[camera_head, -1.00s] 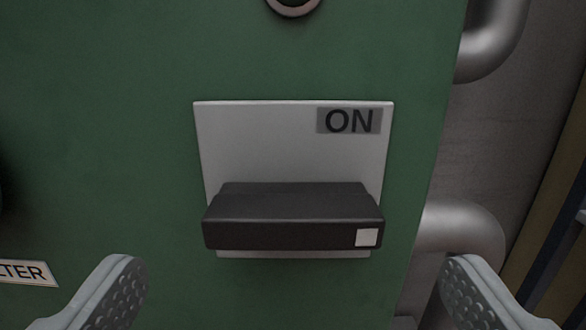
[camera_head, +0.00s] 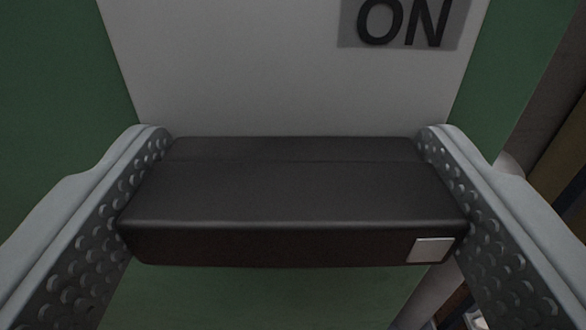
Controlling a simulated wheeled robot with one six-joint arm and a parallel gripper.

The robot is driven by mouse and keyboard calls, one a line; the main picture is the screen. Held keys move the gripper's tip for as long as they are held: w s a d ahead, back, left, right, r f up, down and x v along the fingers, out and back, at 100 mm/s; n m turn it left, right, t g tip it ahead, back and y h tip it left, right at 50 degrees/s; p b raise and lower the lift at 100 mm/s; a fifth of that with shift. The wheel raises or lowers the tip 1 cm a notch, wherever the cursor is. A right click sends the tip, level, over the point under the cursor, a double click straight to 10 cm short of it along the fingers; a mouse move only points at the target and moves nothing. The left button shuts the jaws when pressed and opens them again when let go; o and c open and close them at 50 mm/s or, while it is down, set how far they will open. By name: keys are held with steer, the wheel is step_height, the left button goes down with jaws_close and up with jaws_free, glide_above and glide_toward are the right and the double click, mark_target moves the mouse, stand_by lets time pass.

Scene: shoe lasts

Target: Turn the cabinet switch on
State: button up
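The cabinet switch is a wide black handle (camera_head: 295,195) with a small white square at its lower right front. It sticks out from a light grey plate (camera_head: 240,65) with a dark "ON" label (camera_head: 405,22) at the upper right. The handle lies horizontal, below the label. My gripper (camera_head: 295,150) has one grey finger with a dimpled pad on each side of the handle. The pads are right at the handle's left and right ends. I cannot tell for sure whether both press on it.
The green cabinet face (camera_head: 45,90) surrounds the plate. At the right, past the cabinet edge, part of a grey pipe (camera_head: 425,300) and a brownish wall area show.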

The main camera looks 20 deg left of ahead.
steer(key=c, duration=0.3)
steer(key=n, duration=0.8)
steer(key=shift+a+f+n, duration=0.1)
steer(key=shift+a+n, duration=0.05)
steer(key=shift+n, duration=0.15)
steer(key=n, duration=0.4)
steer(key=shift+s, duration=0.1)
steer(key=shift+f+n, duration=0.2)
steer(key=shift+n, duration=2.5)
